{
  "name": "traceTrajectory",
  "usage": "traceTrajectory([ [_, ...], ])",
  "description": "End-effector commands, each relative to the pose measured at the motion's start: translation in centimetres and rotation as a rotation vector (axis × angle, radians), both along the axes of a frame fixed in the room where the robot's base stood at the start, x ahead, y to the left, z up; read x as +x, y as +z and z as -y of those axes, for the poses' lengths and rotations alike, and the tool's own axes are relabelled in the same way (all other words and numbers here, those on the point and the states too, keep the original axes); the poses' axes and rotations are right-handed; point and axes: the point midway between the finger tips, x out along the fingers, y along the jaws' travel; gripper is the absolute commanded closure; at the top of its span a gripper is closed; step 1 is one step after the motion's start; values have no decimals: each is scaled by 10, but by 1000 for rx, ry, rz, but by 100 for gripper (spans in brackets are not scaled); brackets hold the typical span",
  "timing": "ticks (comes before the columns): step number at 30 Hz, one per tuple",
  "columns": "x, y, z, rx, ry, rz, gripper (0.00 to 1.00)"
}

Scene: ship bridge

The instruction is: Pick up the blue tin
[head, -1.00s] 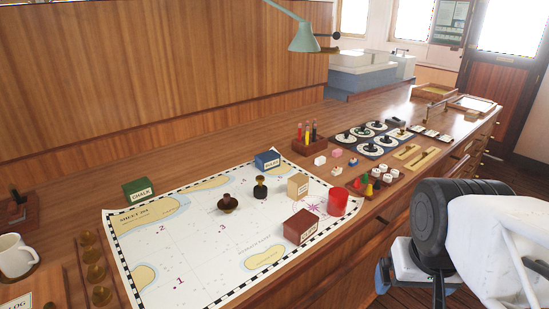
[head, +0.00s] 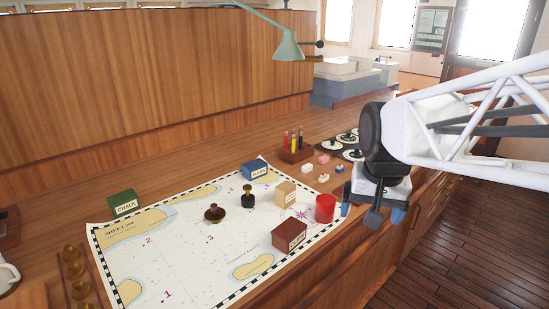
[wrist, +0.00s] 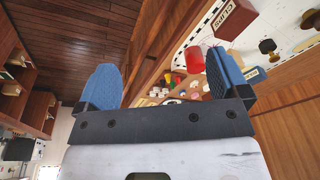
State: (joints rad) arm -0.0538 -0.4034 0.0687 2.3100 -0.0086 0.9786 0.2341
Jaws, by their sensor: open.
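The blue tin (head: 255,168) is a small box with a pale label on its front. It sits at the far edge of the white chart (head: 190,265), near the wooden panel. In the wrist view the blue tin (wrist: 252,74) shows just right of the right finger. My gripper (head: 371,206) is open and empty. It hangs above the right part of the counter, to the right of the red cup (head: 325,208) and well apart from the tin. In the wrist view its two blue fingers (wrist: 164,72) are spread wide.
A tan box (head: 286,193), a dark red box (head: 289,235), a black stamp (head: 248,199) and a brown knobbed piece (head: 214,213) stand on the chart. A green box (head: 123,201) is at the far left. A pen rack (head: 294,150) stands behind. A green lamp (head: 287,45) hangs above.

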Motion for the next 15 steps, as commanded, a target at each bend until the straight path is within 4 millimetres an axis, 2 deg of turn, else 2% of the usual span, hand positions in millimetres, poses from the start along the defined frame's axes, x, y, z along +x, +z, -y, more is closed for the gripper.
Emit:
traceTrajectory([
  [1, 13, 3, -3, 3, -10, -5, 6],
  [15, 125, 20, -38, 30, -132, -42, 6],
])
